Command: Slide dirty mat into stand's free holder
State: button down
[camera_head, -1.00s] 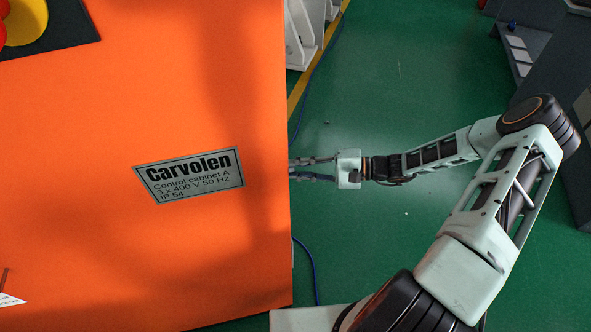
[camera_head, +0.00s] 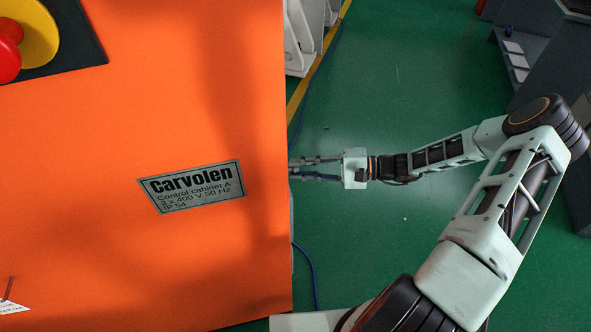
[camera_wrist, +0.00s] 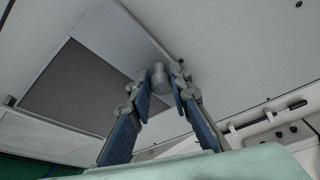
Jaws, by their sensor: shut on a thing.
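In the wrist view, my gripper (camera_wrist: 161,84) has its two blue-padded fingers closed on a small grey round knob (camera_wrist: 158,77). The knob stands at a pale grey panel; whether it is fixed there I cannot tell. A dark grey rectangle (camera_wrist: 78,87), perhaps a mat, sits beside it at the left, with a lighter grey strip along its upper right. Whether it is the dirty mat I cannot tell. In the head view, my gripper (camera_head: 305,169) reaches left to the orange cabinet's right edge, which hides the fingertips and what they hold. I cannot make out the stand or a free holder.
The orange control cabinet (camera_head: 110,250) fills the left of the head view, with a red and yellow switch (camera_head: 22,42) at its top left. Green floor (camera_head: 400,80) lies open to its right. A blue cable (camera_head: 311,270) runs along the floor by the cabinet.

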jog(key=w+d+b, duration=0.1)
jog(key=d+b, duration=0.1)
jog(key=d, duration=0.6)
jog(key=shift+w+d+b, duration=0.2)
jog(key=shift+w+b, duration=0.1)
jog(key=shift+b, duration=0.1)
